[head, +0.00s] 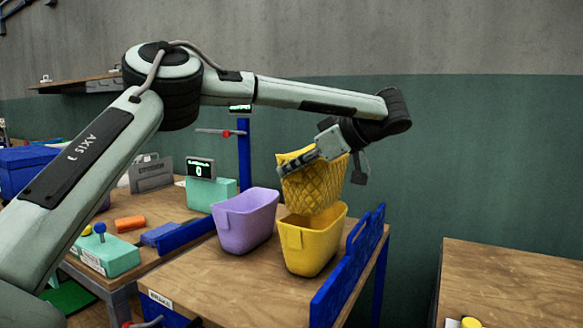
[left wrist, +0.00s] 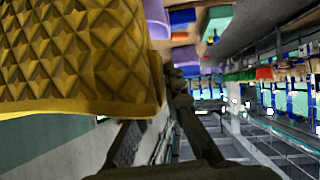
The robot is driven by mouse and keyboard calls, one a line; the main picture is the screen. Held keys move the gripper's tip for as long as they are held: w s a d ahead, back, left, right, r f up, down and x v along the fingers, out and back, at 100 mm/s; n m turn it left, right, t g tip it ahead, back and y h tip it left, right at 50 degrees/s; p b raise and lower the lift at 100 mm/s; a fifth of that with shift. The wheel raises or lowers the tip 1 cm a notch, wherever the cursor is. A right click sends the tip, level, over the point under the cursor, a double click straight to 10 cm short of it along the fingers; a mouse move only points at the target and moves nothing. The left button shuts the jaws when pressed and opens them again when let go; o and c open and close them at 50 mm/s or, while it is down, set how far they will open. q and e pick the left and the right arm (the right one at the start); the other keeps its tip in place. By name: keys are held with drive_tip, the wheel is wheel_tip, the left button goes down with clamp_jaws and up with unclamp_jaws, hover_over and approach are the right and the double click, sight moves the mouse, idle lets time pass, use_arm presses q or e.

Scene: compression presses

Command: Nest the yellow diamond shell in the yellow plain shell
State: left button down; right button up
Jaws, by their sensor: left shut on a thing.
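The yellow diamond shell (head: 315,190), with a raised diamond pattern, hangs tilted in my left gripper (head: 312,160). The gripper is shut on it near its upper edge. The diamond shell fills the left of the left wrist view (left wrist: 75,50). The yellow plain shell (head: 308,250) stands upright on the wooden table, open side up. The diamond shell is directly above it in the head view, its lower end overlapping the plain shell's opening. I cannot tell whether the lower end is inside the opening or only above it. My right gripper is not in view.
A purple shell (head: 245,222) stands on the table just left of the plain shell. A blue rail (head: 350,262) runs along the table's right edge. A teal unit with a small display (head: 201,170) stands behind. Another wooden table (head: 515,285) is at the right.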

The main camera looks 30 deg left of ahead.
sight(292, 181)
use_arm(q)
drive_tip(key=shift+f+b, duration=0.4)
drive_tip(key=shift+f, duration=1.2)
drive_tip(key=shift+f, duration=1.1)
drive_tip(key=shift+p, duration=0.35)
